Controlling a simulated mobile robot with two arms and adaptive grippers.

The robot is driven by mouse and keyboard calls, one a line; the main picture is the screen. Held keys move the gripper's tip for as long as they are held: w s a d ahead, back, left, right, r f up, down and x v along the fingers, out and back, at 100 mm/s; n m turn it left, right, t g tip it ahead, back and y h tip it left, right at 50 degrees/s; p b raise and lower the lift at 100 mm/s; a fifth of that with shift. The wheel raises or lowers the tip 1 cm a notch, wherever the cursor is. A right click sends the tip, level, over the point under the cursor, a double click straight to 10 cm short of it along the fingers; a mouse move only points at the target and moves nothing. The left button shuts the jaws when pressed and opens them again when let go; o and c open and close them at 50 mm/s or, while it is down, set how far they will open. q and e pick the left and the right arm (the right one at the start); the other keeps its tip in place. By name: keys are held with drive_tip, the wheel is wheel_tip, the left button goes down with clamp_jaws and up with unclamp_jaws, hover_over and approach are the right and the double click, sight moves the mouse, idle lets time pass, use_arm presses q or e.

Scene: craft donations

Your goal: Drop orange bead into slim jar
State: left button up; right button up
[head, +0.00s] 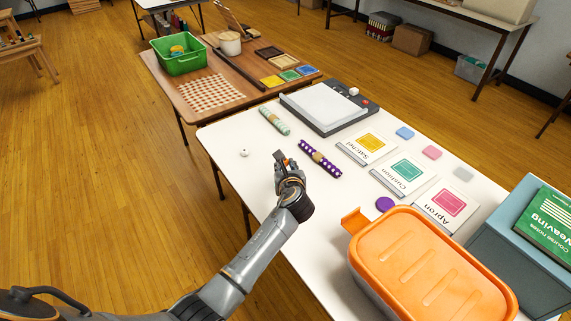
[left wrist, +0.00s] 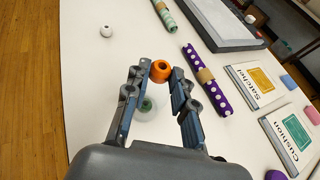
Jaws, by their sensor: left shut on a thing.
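My left gripper (head: 284,166) is over the white table near its left edge. In the left wrist view its fingertips (left wrist: 160,75) are closed on the orange bead (left wrist: 160,70), which sits between them. Orange also shows at the fingertips in the head view. Below the fingers, the left wrist view shows a clear, round, glass-like thing (left wrist: 152,112) with something green inside. It may be the slim jar, seen from above and partly hidden by the fingers. I cannot make it out in the head view. My right gripper is not in view.
A white bead (head: 244,152) lies left of the gripper. A purple dotted roll (head: 333,168) and a mint roll (head: 272,117) lie beyond it. An orange-lidded box (head: 430,265) stands at the front right. Label cards (head: 403,172) lie to the right.

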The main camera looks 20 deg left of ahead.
use_arm(q)
drive_tip(key=shift+f, duration=0.45)
idle(0.6)
drive_tip(key=o, duration=0.8)
drive_tip(key=v, duration=1.2)
drive_tip(key=shift+s, duration=0.1)
